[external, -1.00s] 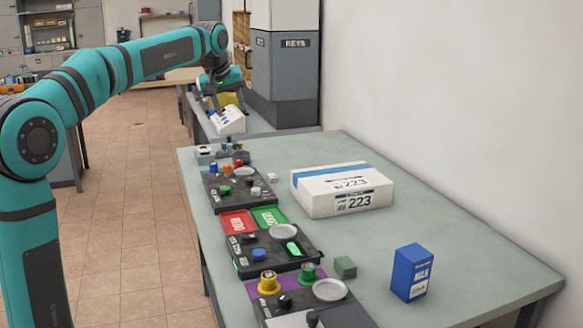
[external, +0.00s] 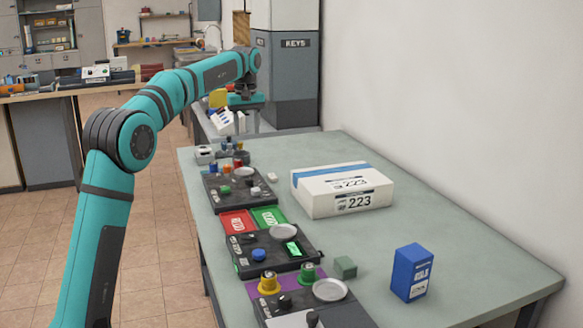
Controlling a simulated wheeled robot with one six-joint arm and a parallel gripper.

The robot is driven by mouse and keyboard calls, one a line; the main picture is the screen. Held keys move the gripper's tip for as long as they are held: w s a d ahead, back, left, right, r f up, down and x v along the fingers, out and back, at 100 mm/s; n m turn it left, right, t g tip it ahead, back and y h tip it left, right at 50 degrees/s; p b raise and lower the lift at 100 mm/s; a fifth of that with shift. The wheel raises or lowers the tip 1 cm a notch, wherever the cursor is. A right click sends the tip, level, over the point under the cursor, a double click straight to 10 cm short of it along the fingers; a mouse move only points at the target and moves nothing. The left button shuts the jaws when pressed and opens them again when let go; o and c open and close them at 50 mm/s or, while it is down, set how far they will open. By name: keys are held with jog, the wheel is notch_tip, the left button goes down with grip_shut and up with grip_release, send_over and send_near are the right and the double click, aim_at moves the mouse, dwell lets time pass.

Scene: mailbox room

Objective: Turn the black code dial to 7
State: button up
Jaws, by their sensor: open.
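Small black knobs show on the dark panels along the table's left side. One knob (external: 277,231) is on the middle panel (external: 252,268), near a lit green display (external: 293,248); another knob (external: 284,301) is on the nearest panel. Which one is the code dial, and what number it points to, is too small to tell. My gripper (external: 242,112) is at the far end of the table, well beyond these knobs and apart from them. It is open; its fingertips are small and unclear against a white, blue-marked item (external: 222,123).
A white parcel marked 223 (external: 340,190), a blue box (external: 411,272) and a green-grey cube (external: 345,267) stand on the table (external: 480,262). Red (external: 237,222) and green (external: 269,216) trays lie between panels. The table's right side has free room.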

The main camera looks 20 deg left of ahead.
aim_at(249, 179)
notch_tip(249, 179, down, 17)
jog(key=shift+r, duration=0.15)
dwell(0.5)
jog(key=c, duration=1)
